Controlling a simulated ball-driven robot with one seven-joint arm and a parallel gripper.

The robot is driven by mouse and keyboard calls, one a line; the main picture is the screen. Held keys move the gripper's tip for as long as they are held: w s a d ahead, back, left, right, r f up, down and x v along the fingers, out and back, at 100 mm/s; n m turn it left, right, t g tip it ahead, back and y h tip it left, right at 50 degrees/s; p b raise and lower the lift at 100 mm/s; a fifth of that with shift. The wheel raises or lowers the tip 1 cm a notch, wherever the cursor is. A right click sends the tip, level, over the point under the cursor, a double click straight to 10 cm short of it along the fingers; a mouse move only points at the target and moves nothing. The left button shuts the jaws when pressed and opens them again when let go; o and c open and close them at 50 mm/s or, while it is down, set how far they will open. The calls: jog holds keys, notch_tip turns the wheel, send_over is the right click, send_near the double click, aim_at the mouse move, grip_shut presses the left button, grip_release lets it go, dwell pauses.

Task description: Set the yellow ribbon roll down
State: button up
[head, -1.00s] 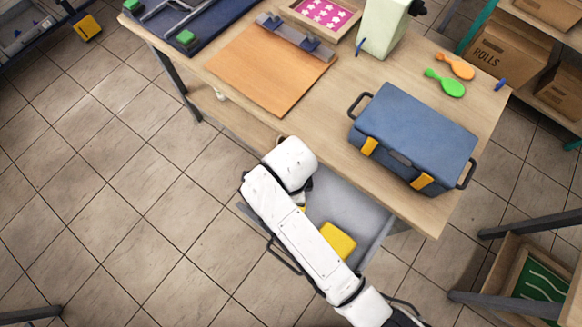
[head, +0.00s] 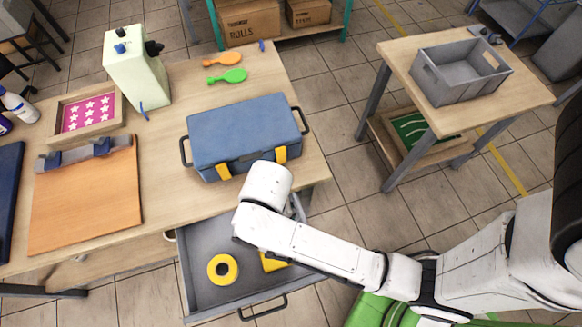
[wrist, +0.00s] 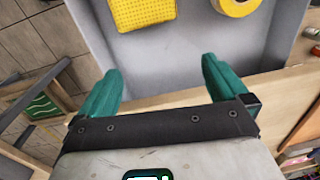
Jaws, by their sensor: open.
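The yellow ribbon roll (head: 222,269) lies flat in the open grey drawer (head: 199,297), toward its left side. It also shows at the top of the wrist view (wrist: 236,5), partly cut off. My gripper (wrist: 157,82) has its two green fingers spread wide with nothing between them. It is over the drawer, apart from the roll. In the head view the gripper is hidden behind my white arm.
A yellow block (head: 272,263) lies in the drawer beside the roll, partly behind my arm. A blue case (head: 243,130) stands on the table above the drawer. A grey crate (head: 462,88) stands on a side table at right.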

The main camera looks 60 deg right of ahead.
jog(key=s+d+r+n, duration=0.3)
jog(key=s+d+n, duration=0.4)
jog(key=d, duration=0.5)
jog(key=shift+s+t+h, duration=0.3)
jog(key=shift+s+h, duration=0.1)
jog(key=shift+s, duration=0.15)
jog(key=shift+s+a, duration=0.1)
